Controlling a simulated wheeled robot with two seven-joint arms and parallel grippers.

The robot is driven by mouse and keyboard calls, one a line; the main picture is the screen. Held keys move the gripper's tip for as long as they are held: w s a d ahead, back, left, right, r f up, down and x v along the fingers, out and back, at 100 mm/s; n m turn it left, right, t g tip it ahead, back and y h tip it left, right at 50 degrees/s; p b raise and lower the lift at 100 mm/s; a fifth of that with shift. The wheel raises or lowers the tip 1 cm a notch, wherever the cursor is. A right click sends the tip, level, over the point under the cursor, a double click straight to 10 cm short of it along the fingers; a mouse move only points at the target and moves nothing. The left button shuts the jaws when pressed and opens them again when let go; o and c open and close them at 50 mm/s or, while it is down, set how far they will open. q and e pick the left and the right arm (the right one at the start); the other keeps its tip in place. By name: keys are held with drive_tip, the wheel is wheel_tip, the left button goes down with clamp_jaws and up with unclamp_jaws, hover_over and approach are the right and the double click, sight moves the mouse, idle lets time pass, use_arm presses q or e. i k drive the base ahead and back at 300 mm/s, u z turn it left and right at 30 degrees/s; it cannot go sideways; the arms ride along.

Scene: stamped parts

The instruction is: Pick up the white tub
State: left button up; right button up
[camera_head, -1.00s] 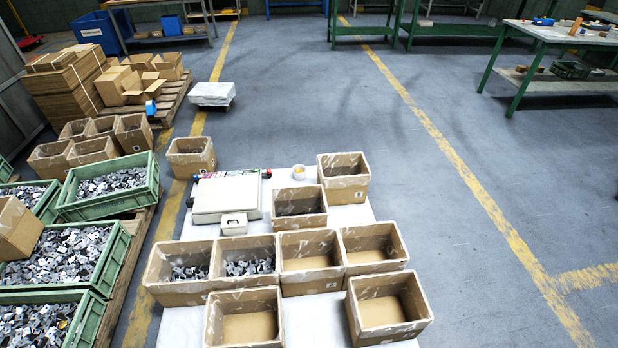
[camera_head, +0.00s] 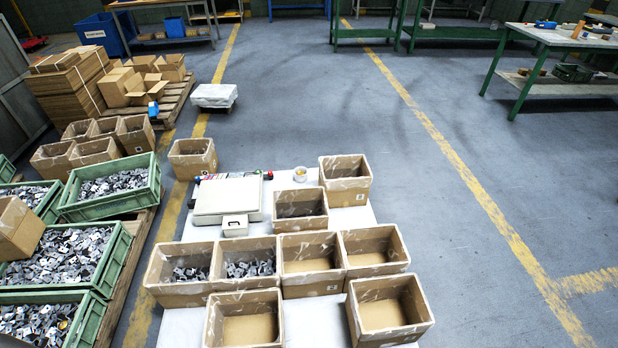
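A small round white item (camera_head: 300,174) with a yellowish inside stands near the back of the white table (camera_head: 318,318). It is the only thing on the table that looks like a white tub, but it is too small to be sure. It stands between a light-coloured scale (camera_head: 226,200) on the left and a tall open cardboard box (camera_head: 346,190) on the right. Neither of my grippers shows in the head view.
Green crates (camera_head: 110,205) of stamped parts stand at the left. Dark and red items (camera_head: 268,175) lie behind the scale. The grey floor (camera_head: 480,270) at the right is clear.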

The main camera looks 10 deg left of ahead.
sight(300, 173)
drive_tip(key=z, duration=2.5)
drive_tip(key=i, duration=3.35)
drive_tip(key=u, duration=2.95)
drive_tip(key=i, duration=3.8)
